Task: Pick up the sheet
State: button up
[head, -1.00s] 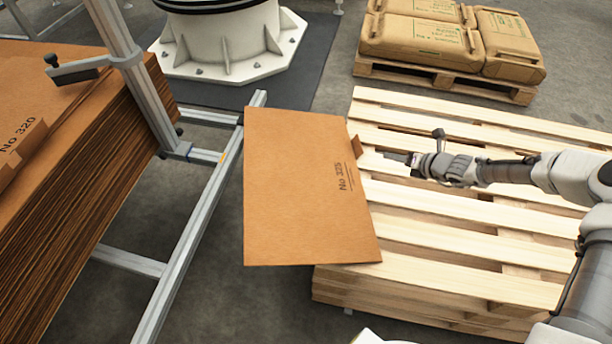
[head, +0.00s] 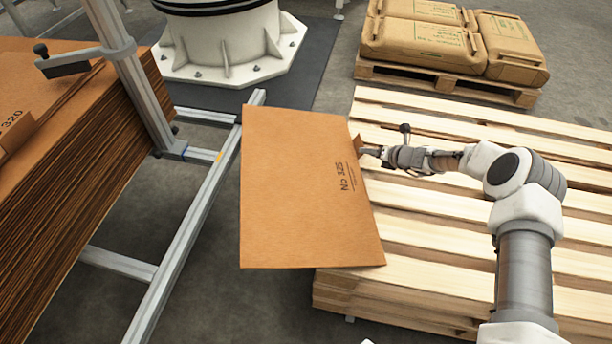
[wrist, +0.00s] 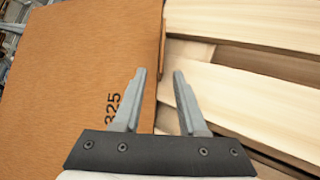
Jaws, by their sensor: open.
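The sheet (head: 300,205) is a flat brown cardboard piece marked "No 325". It lies partly on the wooden pallet stack and sticks out over its left edge. A small tab (head: 356,144) stands up at its right edge. My gripper (head: 362,150) is at that right edge, close to the tab. In the wrist view the sheet (wrist: 80,80) fills the left side, and the tab (wrist: 162,50) shows edge-on ahead, between the lines of the two open fingers (wrist: 159,75). I cannot tell whether a finger touches the sheet.
The wooden pallet stack (head: 450,237) is bare right of the sheet. A metal frame (head: 190,235) stands left of it, beside a tall stack of brown cardboard (head: 85,170). A pallet with brown sacks (head: 425,42) and a white machine base (head: 230,50) are at the back.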

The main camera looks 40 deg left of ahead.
jog(key=shift+b+x, duration=0.45)
jog(key=shift+x, duration=1)
jog(key=shift+d, duration=0.1)
grip_shut()
